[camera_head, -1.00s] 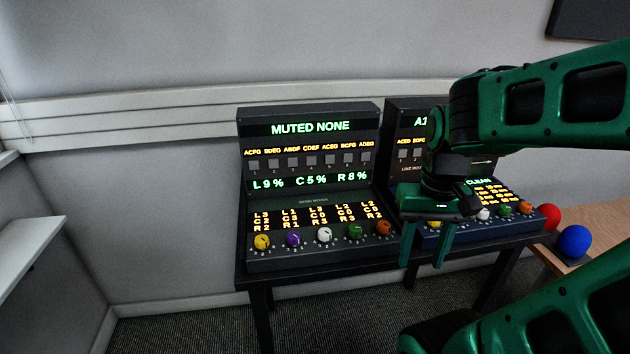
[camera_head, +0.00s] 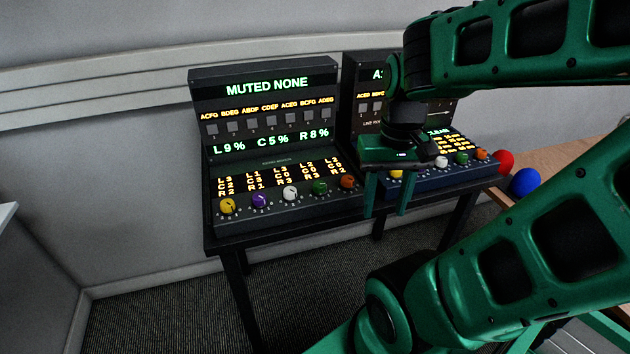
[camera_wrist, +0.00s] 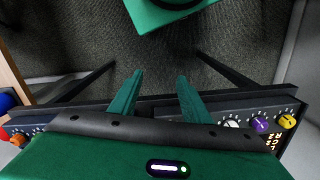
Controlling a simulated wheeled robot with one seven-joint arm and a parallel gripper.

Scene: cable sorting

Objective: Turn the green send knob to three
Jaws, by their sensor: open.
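One green knob (camera_head: 320,187) sits fourth from left in the knob row of the left console (camera_head: 276,220), between a white and an orange knob. Its pointer is too small to read. Another green knob (camera_head: 461,158) is on the right console (camera_head: 455,178). My gripper (camera_head: 386,213) is open and empty, fingers pointing down, in front of the gap between the consoles, right of the left green knob. In the wrist view my gripper (camera_wrist: 160,77) has nothing between its fingers, and its body hides the left console's green knob.
Beside the left green knob are a white knob (camera_head: 290,193) and an orange knob (camera_head: 347,182). The consoles stand on a dark table (camera_head: 222,245). A red ball (camera_head: 504,161) and a blue ball (camera_head: 525,182) lie on a wooden surface at right.

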